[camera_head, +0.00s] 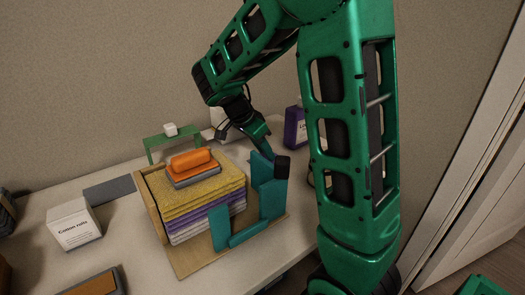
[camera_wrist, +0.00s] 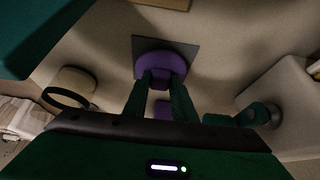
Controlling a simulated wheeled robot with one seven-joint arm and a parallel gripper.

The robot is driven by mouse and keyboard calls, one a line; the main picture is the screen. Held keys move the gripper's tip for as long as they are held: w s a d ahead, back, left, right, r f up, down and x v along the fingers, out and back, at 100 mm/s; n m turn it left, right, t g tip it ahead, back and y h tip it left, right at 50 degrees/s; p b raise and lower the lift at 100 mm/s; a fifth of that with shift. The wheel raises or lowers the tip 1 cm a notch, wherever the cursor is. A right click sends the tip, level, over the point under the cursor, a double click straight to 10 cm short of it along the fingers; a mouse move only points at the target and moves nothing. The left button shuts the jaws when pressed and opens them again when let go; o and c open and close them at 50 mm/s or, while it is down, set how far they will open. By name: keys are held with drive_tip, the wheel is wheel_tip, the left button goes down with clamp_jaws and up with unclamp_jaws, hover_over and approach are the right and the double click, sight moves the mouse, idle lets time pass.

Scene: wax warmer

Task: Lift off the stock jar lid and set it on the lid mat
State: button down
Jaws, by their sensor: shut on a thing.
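My gripper (camera_wrist: 161,82) is shut on the knob of a purple round lid (camera_wrist: 158,60), seen in the wrist view. The lid is over the lower part of a dark grey square mat (camera_wrist: 189,49). I cannot tell whether it touches the mat. A purple labelled container (camera_head: 293,127) stands behind my arm in that view, partly covered. I cannot tell whether it is the stock jar.
A wooden tray (camera_head: 183,262) holds stacked towels (camera_head: 205,195), an orange-topped block (camera_head: 191,164) and teal pieces (camera_head: 270,190). A white cotton box (camera_head: 75,225) and a grey slab (camera_head: 109,190) lie left. A beige round thing with a black ring (camera_wrist: 70,90) is left in the wrist view.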

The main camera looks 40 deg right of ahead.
drive_tip(key=shift+f, duration=0.4)
idle(0.4)
drive_tip(key=c, duration=1.4)
unclamp_jaws()
drive_tip(key=shift+a+r, duration=0.1)
drive_tip(key=shift+r, duration=0.05)
drive_tip(key=shift+v, duration=3.8)
drive_tip(key=shift+r, duration=0.1)
drive_tip(key=v, duration=1)
drive_tip(key=shift+a+r, duration=0.15)
drive_tip(key=shift+r, duration=0.1)
